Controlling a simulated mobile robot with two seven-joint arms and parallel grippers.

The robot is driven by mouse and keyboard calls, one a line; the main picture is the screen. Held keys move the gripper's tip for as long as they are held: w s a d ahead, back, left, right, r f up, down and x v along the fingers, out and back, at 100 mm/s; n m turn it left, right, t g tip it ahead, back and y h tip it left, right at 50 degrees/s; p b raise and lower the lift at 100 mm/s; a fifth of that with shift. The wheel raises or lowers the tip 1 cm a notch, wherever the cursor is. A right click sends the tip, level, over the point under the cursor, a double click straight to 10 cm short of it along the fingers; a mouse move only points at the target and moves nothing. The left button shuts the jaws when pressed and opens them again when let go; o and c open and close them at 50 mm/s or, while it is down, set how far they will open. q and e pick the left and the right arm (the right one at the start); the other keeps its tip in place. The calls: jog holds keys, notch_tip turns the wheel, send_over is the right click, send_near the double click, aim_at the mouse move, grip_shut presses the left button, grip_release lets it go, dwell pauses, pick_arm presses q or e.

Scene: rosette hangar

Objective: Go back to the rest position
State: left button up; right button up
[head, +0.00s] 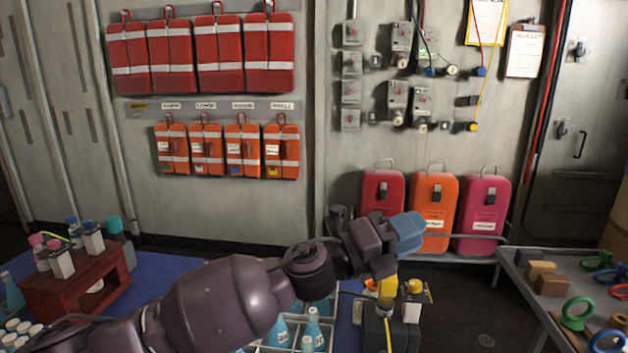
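My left arm reaches in from the lower left across the blue-topped table (160,268). Its wrist and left gripper (382,270) are over the right part of that table, above a dark box (390,330) with yellow parts. A yellow piece (388,286) with a yellow cable shows just below the gripper. I cannot tell whether the gripper touches or holds it, since the fingertips are not clear. My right gripper is not in view.
A white crate with blue bottles (312,328) stands under my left forearm. A dark red rack (75,285) with small bottles is at left. A grey table (522,282) at right holds coloured rings and blocks. Red, orange and pink cases (432,215) stand by the wall.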

pick_arm(q)
jog(key=a+f+n+t+y, duration=1.3)
jog(key=a+f+n, duration=0.9)
jog(key=a+n, duration=0.55)
jog(key=s+a+f+n+g+y, duration=0.3)
jog(key=s+a+f, duration=0.4)
jog(key=s+f, duration=0.4)
jog(key=s+a+f+n+g+y, duration=0.4)
jog(key=s+a+f, duration=0.3)
jog(key=s, duration=0.8)
notch_tip(320, 180, down, 4)
jog(key=shift+a+r+n, duration=0.15)
jog(key=shift+a+n, duration=0.2)
jog(key=shift+n, duration=0.5)
